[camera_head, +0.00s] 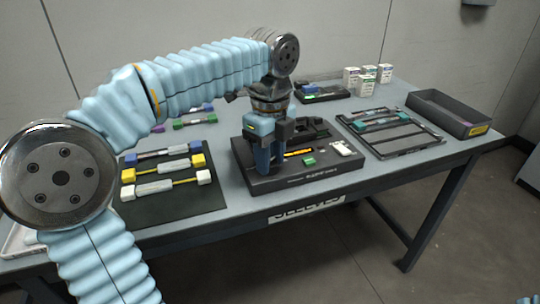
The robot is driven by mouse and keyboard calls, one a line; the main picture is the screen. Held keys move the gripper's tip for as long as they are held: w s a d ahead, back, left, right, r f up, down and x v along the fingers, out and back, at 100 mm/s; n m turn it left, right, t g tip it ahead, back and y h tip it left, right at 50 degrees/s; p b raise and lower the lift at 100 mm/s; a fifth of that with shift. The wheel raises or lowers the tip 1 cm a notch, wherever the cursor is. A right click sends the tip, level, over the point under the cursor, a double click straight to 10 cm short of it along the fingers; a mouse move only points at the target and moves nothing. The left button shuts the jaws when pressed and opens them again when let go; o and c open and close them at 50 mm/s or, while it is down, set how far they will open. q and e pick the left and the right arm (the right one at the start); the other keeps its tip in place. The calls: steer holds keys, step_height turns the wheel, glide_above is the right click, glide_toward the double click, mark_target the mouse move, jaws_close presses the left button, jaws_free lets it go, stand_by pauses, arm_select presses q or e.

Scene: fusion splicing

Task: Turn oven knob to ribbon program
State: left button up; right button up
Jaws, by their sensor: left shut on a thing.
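A dark splicing machine (300,179) with a raised back part, a small green piece and a white piece on its top stands near the front edge of the table. My left gripper (271,152) points down over the left part of this machine, with its blue fingers low against it. It is shut on the oven knob, which the fingers hide. The knob's setting cannot be read.
On the left, a dark mat (172,208) holds several fibre pieces with white, yellow and blue ends. A grey tray (398,139) lies right of the machine. A dark bin (447,115) stands at the far right, and small white boxes (366,84) behind.

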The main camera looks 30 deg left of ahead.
arm_select(q)
steer(key=shift+m, duration=0.3)
stand_by(0.4)
steer(key=o, duration=1)
steer(key=shift+o, duration=0.2)
step_height(320, 180, up, 12)
